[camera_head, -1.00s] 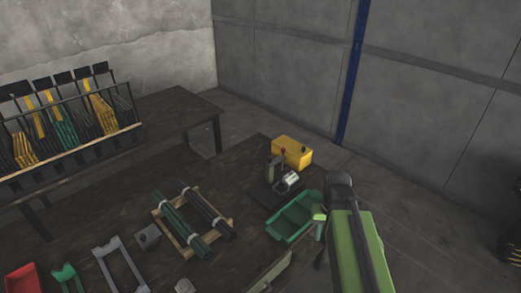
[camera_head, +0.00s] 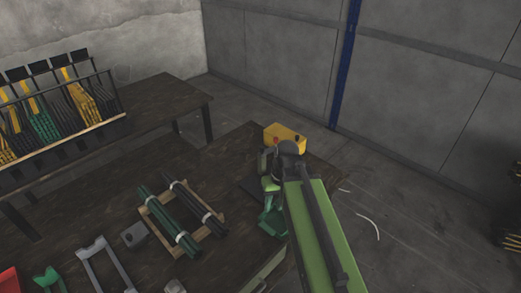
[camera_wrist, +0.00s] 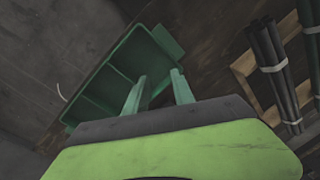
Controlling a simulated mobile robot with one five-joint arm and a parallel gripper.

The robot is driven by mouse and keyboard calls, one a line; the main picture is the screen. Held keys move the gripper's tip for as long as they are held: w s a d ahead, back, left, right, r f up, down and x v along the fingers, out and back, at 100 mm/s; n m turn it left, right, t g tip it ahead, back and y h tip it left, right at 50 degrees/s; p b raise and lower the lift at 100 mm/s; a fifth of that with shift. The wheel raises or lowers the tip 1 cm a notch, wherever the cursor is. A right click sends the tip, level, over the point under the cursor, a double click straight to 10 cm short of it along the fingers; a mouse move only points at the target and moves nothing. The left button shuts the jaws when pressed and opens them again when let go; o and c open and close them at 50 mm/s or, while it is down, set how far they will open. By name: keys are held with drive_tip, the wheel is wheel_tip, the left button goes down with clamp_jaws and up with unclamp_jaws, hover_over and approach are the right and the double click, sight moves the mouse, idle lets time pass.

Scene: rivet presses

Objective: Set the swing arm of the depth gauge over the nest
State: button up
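The bench device with a dark base (camera_head: 250,187), which I take to be the depth gauge, is at the far right of the bench in the head view. My arm hides most of it, so its swing arm and nest cannot be made out. My gripper (camera_wrist: 159,78) is empty in the wrist view, its two green fingers apart. It points over the green divided tray (camera_wrist: 100,72), and no contact with the tray can be seen. The device does not show clearly in the wrist view.
A yellow box (camera_head: 287,135) stands behind the device. Bundled rods lie on a wooden frame (camera_head: 160,222) left of the tray. A grey block (camera_head: 134,235) and grey and green brackets are farther left. A rack (camera_head: 112,122) of tools stands on the back table.

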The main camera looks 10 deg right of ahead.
drive_tip(key=w+f+n+y+b, duration=0.1)
drive_tip(key=w+y+b, duration=0.1)
drive_tip(key=w, duration=0.1)
drive_tip(key=w+f+n+y+b, duration=0.1)
drive_tip(key=w+f+b, duration=0.1)
drive_tip(key=w, duration=0.1)
drive_tip(key=w+f+n+y+b, duration=0.1)
drive_tip(key=w+y+b, duration=0.1)
drive_tip(key=w+b, duration=0.1)
drive_tip(key=shift+d+f+n+t+y, duration=0.3)
drive_tip(key=shift+d+f+n+t, duration=0.05)
drive_tip(key=shift+n+t, duration=0.05)
drive_tip(key=w+d+n+y+b, duration=0.1)
drive_tip(key=w+y+b, duration=0.1)
drive_tip(key=w, duration=0.1)
drive_tip(key=w+d+n+t+y+b, duration=0.1)
drive_tip(key=w, duration=0.1)
drive_tip(key=shift+d+r+n+b, duration=0.3)
drive_tip(key=shift+d+r+b, duration=0.05)
drive_tip(key=shift+r, duration=0.05)
drive_tip(key=w+d+r+n+t+y+b, duration=0.3)
drive_tip(key=w+d+r+n+y+b, duration=0.15)
drive_tip(key=d, duration=0.35)
drive_tip(key=n+t+y+b, duration=0.1)
drive_tip(key=n+y, duration=0.1)
approach(263, 147)
drive_tip(key=x, duration=1)
drive_tip(key=shift+w+a+f, duration=0.15)
drive_tip(key=shift+w+a, duration=0.05)
drive_tip(key=shift+a, duration=0.05)
